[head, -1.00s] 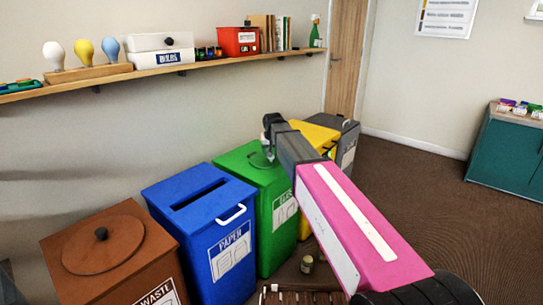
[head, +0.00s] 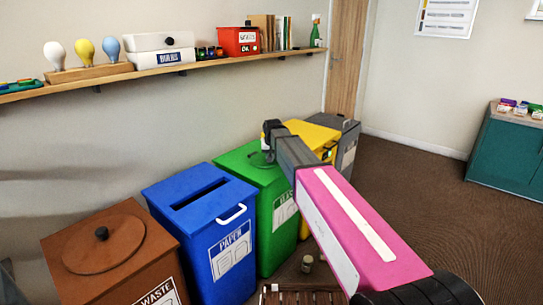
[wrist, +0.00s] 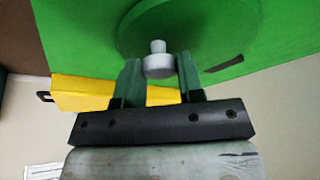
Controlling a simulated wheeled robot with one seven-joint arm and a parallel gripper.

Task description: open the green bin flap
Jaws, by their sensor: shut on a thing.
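The green bin (head: 267,213) stands between the blue and yellow bins in the head view. Its round green flap (wrist: 185,28) lies on the green lid in the wrist view and looks closed. A pale grey knob (wrist: 158,62) stands out from the flap. My gripper (wrist: 160,72) is shut on this knob, with a finger on each side of it. In the head view my arm reaches over the green bin and hides part of its top and the knob.
A blue paper bin (head: 200,225) and a brown waste bin (head: 115,255) stand to the left. A yellow bin (head: 312,135) and a grey bin (head: 349,145) stand to the right. A shelf (head: 200,66) runs above. Open floor (head: 430,185) lies to the right.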

